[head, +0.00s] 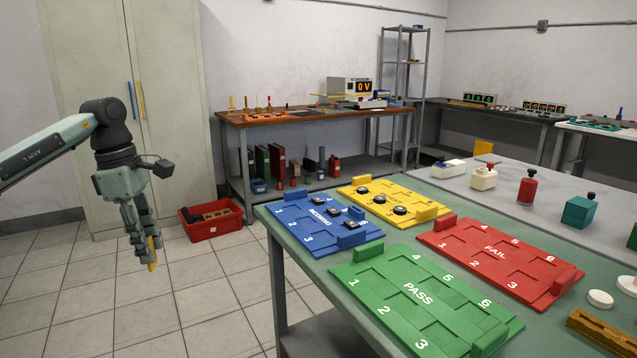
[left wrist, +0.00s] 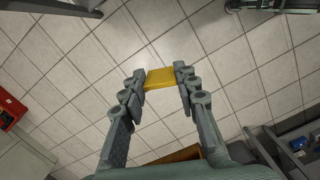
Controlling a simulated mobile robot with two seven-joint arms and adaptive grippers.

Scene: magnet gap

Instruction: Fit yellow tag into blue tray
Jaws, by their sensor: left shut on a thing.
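My left gripper (head: 146,254) is shut on a yellow tag (left wrist: 160,78), held between its fingertips over the tiled floor, left of the green table. The tag also shows as a small yellow edge in the head view (head: 152,254). My right gripper is not in view.
A yellow tray (head: 368,190), a green PASS tray (head: 400,318) and a red FAIL tray (head: 480,238) lie beside the blue one. A red bin (head: 213,234) stands on the floor by the cabinet (head: 160,180).

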